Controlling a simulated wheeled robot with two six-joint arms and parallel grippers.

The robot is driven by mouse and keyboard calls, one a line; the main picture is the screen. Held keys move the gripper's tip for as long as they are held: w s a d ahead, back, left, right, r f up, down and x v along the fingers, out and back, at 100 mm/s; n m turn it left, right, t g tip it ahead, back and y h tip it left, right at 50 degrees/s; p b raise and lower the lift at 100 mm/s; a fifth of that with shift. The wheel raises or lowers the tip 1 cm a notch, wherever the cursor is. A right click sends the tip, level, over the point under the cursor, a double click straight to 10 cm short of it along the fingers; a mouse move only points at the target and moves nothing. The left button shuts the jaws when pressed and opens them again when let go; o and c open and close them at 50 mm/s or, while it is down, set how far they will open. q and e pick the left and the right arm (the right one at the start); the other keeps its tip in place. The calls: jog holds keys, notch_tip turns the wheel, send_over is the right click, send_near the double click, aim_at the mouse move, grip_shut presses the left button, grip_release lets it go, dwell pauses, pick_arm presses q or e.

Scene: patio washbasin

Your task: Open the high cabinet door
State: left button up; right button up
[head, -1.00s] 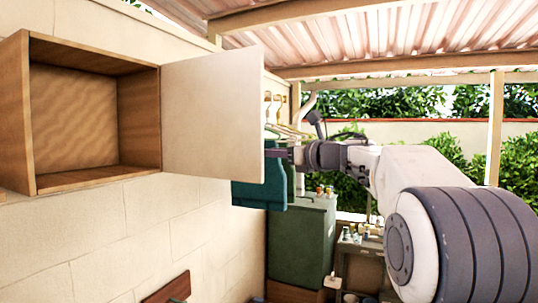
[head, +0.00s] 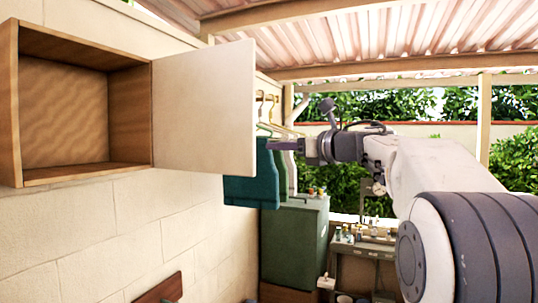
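The high wooden cabinet (head: 65,112) is on the wall at the left, its empty inside showing. Its pale door (head: 204,108) stands wide open, swung out to the right of the box. My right gripper (head: 285,144) is just right of the door's free edge, with a small gap between them in the picture. Its fingers show side-on, so I cannot tell whether they are apart; no held object shows. My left gripper is out of view.
Teal clothing (head: 252,178) hangs on hangers behind the door. A green cabinet (head: 294,240) and a shelf with small items (head: 365,245) stand below, farther back. A wooden piece (head: 160,291) is low on the wall.

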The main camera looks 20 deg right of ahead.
jog(key=b+v, duration=0.1)
jog(key=v, duration=0.4)
jog(key=shift+s+b, duration=0.15)
jog(key=shift+b, duration=0.2)
